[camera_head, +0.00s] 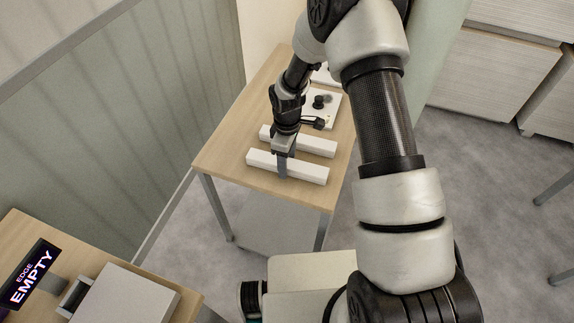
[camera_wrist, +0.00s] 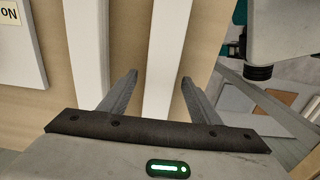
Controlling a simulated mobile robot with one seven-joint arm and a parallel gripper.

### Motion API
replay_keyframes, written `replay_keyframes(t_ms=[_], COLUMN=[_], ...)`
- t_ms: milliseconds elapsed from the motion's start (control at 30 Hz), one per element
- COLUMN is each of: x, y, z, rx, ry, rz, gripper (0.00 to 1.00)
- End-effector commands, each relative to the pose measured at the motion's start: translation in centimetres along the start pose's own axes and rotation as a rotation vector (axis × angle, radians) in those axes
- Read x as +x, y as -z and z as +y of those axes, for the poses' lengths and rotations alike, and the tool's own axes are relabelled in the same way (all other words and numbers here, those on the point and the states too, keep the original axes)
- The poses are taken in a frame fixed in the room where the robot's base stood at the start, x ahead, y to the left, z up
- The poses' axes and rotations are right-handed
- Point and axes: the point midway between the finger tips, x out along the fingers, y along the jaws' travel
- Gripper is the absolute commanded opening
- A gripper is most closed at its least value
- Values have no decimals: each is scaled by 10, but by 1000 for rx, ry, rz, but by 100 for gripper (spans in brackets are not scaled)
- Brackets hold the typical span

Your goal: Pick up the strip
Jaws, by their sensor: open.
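Two long white strips lie side by side on a wooden table (camera_head: 222,158), and they look alike. The nearer strip (camera_head: 308,173) is by the table's front edge; the farther strip (camera_head: 318,146) lies just behind it. My gripper (camera_head: 283,168) is open and points down at the nearer strip, around its middle. In the wrist view, this strip (camera_wrist: 172,60) runs between my two open fingers (camera_wrist: 160,77), with a gap visible on each side. The other strip (camera_wrist: 88,40) is left of the left finger. I cannot tell how far down the fingertips reach.
A white panel (camera_head: 329,104) with black knobs stands behind the strips; its "ON" label shows in the wrist view (camera_wrist: 9,14). At lower left, a second table holds a sign reading "EDGE EMPTY" (camera_head: 30,275) and a grey box (camera_head: 130,296). White cabinets (camera_head: 490,80) stand at upper right.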

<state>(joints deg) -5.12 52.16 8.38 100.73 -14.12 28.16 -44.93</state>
Motion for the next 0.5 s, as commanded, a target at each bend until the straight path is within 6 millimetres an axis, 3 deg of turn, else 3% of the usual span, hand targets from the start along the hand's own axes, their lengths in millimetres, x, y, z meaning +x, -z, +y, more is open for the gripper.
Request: replay_keyframes(t_ms=[167, 400, 500], x=[0, 0, -1], y=[0, 0, 0], z=[0, 0, 0], rx=[0, 0, 0], ry=[-1, -1, -1], rz=[0, 0, 1], gripper=[57, 17, 4])
